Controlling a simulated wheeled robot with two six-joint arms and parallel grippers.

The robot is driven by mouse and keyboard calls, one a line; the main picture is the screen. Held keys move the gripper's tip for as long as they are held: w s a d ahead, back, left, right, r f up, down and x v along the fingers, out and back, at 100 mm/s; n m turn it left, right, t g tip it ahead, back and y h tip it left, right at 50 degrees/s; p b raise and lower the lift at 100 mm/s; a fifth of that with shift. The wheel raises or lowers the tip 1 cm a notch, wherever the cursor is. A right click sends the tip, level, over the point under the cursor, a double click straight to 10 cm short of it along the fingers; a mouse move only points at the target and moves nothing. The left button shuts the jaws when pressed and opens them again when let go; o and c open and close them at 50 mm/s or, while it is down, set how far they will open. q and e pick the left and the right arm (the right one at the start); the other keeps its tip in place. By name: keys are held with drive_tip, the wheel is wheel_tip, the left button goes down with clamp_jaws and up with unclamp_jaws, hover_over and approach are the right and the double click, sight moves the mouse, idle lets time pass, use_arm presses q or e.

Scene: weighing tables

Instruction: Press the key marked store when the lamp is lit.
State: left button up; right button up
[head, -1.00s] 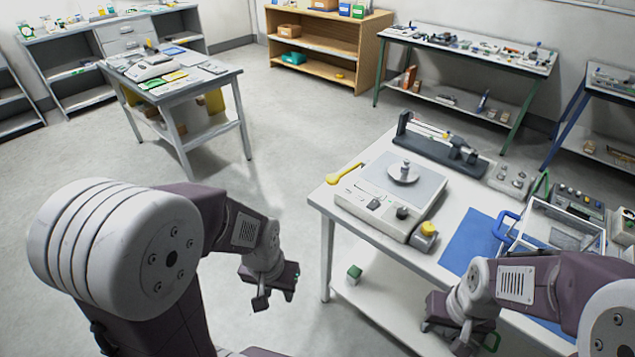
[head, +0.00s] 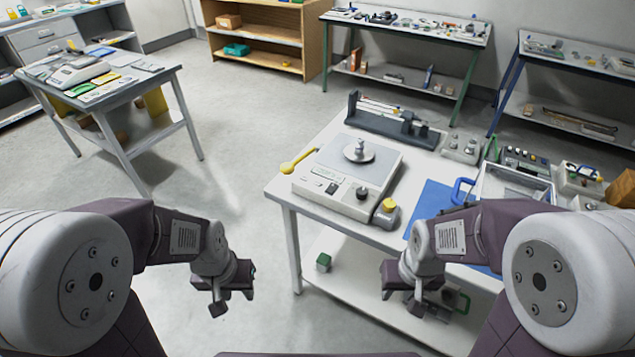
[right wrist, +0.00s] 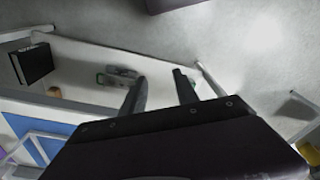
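A white balance (head: 325,200) with a grey top stands on the near table, and a small metal weight (head: 359,147) sits on its round pan (head: 370,157). Its front panel has a dark display or key (head: 331,188) and a dark knob (head: 362,192). The marking store cannot be read, and I cannot make out a lamp or whether one is lit. My left gripper (head: 222,300) hangs over the floor left of the table; its fingers are unclear. My right gripper (head: 408,300) is in front of the table, below the balance; in the right wrist view (right wrist: 160,75) its fingers are apart and empty.
A yellow-handled tool (head: 298,161) lies left of the balance, and a yellow-topped block (head: 386,212) stands at its right front corner. A black beam device (head: 395,128) is behind. A blue mat (head: 432,203) and an open clear-sided box (head: 515,185) are to the right.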

drive_tip(key=shift+w, duration=0.15)
drive_tip(key=shift+c, duration=0.9)
clamp_jaws()
idle(0.7)
